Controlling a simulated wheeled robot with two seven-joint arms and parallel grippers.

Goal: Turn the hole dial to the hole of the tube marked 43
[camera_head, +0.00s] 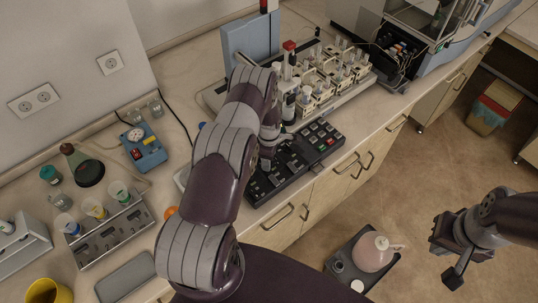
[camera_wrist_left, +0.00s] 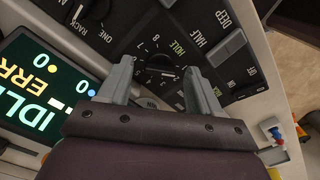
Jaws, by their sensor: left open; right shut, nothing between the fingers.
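The hole dial (camera_wrist_left: 160,73) is a small black knob ringed by white numbers on the black control panel (camera_head: 318,140); the word HOLE is printed beside it. My left gripper (camera_wrist_left: 158,67) is open, with one grey finger on each side of the dial; I cannot tell whether they touch it. In the head view my left arm hides the dial and most of that gripper. Tubes stand in white racks (camera_head: 322,92) behind the panel; their marks are too small to read. My right gripper (camera_head: 455,272) is shut and empty above the floor at the right.
A lit display (camera_wrist_left: 38,92) reading IDLE and ERR lies beside the dial. A grey slider (camera_wrist_left: 226,47) is on the other side. A blue box (camera_head: 143,146), a cup rack (camera_head: 112,230) and a yellow cup (camera_head: 45,292) stand on the bench's left.

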